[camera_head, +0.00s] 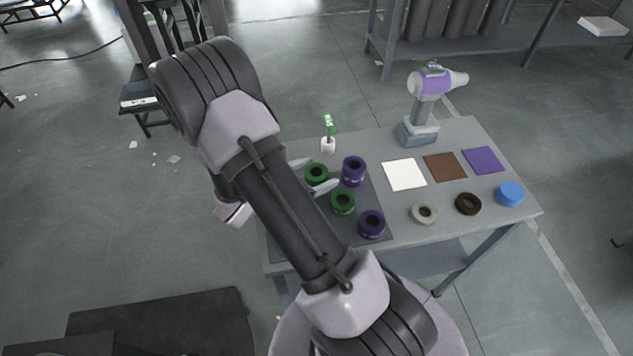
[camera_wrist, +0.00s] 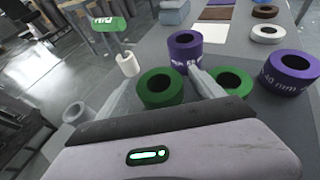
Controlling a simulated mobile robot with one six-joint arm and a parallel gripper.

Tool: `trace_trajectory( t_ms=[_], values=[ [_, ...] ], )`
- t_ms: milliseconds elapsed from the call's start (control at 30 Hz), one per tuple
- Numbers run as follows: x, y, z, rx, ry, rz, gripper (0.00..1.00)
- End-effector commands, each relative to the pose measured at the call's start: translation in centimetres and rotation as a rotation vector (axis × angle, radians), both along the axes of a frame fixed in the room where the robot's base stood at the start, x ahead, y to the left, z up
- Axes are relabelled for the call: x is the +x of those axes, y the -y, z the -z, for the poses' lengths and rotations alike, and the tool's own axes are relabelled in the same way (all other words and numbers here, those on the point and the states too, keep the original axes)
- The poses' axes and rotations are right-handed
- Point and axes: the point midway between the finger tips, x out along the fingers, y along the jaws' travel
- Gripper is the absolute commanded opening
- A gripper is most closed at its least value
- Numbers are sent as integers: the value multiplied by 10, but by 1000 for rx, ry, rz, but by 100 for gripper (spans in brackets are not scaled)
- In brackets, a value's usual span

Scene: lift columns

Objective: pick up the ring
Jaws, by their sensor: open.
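Several rings stand on the grey table, and the task does not say which one is meant. A green ring (camera_head: 317,174) lies at the back left of the dark mat, and it also shows in the wrist view (camera_wrist: 160,90). My gripper (camera_wrist: 165,77) is open, with one finger on each side of this green ring; I cannot tell whether they touch it. A second green ring (camera_head: 343,202) is in front of it. A tall purple ring (camera_head: 354,170) stands close beside the right finger, and another purple ring (camera_head: 372,224) is at the front.
To the right are a grey ring (camera_head: 424,213), a brown ring (camera_head: 468,204) and a blue round piece (camera_head: 509,194). White (camera_head: 404,175), brown (camera_head: 445,167) and purple (camera_head: 482,160) squares lie behind them. A drill (camera_head: 428,100) and a small white holder (camera_head: 328,145) stand at the back.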

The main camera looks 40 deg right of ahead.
Motion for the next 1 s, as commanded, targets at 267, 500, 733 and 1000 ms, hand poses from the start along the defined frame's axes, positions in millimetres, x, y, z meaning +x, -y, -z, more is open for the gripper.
trace_trajectory(
  t_ms=[267,500,733,1000],
  values=[
    [0,2,-1,0,1,-1,66],
    [0,1,-1,0,1,-1,19],
    [0,1,-1,0,1,-1,0],
    [1,1,-13,0,3,0,0]
  ],
)
